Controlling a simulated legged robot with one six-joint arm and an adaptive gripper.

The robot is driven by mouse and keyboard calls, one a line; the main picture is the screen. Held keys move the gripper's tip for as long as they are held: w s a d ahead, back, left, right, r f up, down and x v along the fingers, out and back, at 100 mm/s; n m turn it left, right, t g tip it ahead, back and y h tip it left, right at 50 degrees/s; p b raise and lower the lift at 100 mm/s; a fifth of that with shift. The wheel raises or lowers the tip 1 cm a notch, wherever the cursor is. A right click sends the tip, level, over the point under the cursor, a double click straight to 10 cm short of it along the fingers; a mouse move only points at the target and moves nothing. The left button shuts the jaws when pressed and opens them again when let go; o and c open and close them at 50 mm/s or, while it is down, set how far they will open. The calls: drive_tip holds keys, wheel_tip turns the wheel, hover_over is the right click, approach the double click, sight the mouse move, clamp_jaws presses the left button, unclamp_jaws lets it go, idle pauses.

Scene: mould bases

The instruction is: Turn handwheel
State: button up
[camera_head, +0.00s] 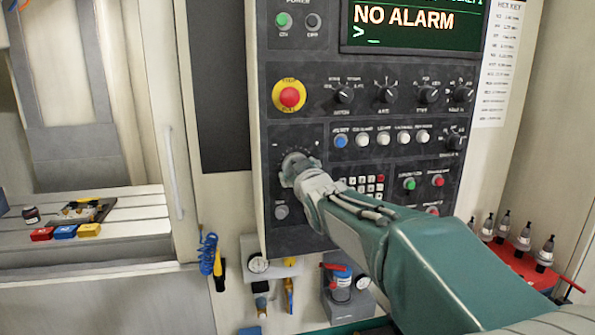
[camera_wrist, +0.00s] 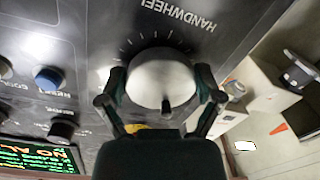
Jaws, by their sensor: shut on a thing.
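The handwheel (camera_wrist: 162,78) is a round pale grey knob with a dark handle peg, under the printed word HANDWHEEL on the dark control panel. In the wrist view my gripper (camera_wrist: 162,98) has one finger on each side of the handwheel and is shut on it. In the head view my gripper (camera_head: 305,182) is at the lower left of the panel (camera_head: 300,235), and it hides most of the handwheel (camera_head: 293,164). Dial marks fan out around the wheel.
A red and yellow emergency stop (camera_head: 289,96) sits above the handwheel. A blue button (camera_head: 341,141) and a keypad (camera_head: 372,184) are to the right. A red tray (camera_head: 515,265) of tool holders stands at right.

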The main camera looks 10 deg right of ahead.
drive_tip(key=n, duration=0.6)
drive_tip(key=shift+r, duration=0.1)
drive_tip(key=n, duration=0.5)
drive_tip(key=shift+h, duration=0.3)
drive_tip(key=n, duration=0.5)
drive_tip(key=shift+n, duration=0.3)
drive_tip(key=n, duration=0.5)
drive_tip(key=shift+a+n+h, duration=0.1)
drive_tip(key=shift+n+h, duration=0.2)
drive_tip(key=shift+n, duration=0.1)
drive_tip(key=o, duration=0.9)
drive_tip(key=shift+a, duration=0.1)
drive_tip(key=shift+r, duration=0.15)
